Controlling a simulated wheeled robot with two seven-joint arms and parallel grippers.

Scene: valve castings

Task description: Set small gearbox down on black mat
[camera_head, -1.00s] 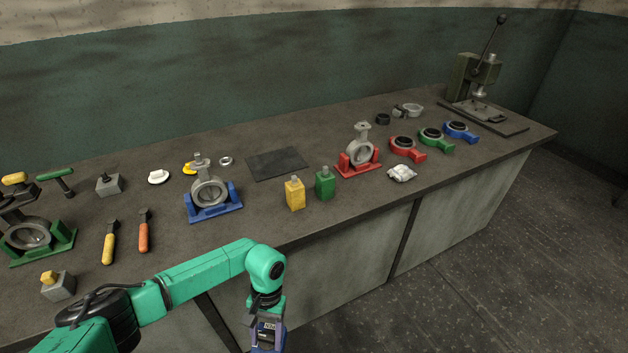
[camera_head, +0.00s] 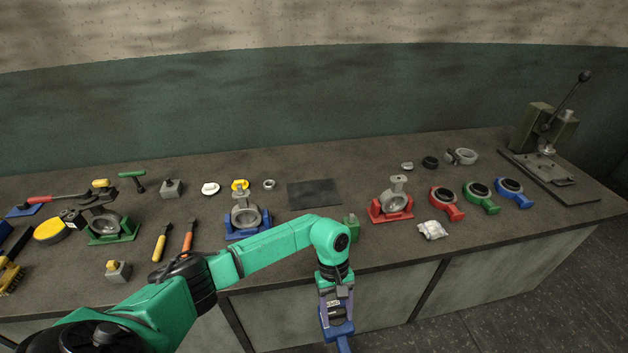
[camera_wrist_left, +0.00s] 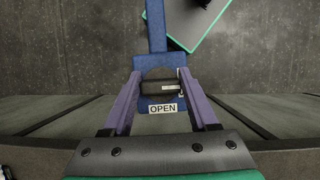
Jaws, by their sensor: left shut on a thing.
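My left gripper (camera_head: 335,299) is shut on a blue piece (camera_head: 340,329), which I take as the small gearbox. In the left wrist view the gripper (camera_wrist_left: 160,95) has its two purple fingers on either side of the blue piece (camera_wrist_left: 143,62), which has an "OPEN" label and a straight blue arm. It hangs in front of the bench's front edge, clear of the top. The black mat (camera_head: 315,194) lies flat and empty towards the back of the bench, beyond my left arm. My right gripper is out of view.
A green block (camera_head: 351,228) and a casting in a red cradle (camera_head: 391,207) stand right of the mat. A casting in a blue cradle (camera_head: 246,227) stands left of it. A small metal ring (camera_head: 269,184) lies near the mat's left side. A press (camera_head: 545,140) stands far right.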

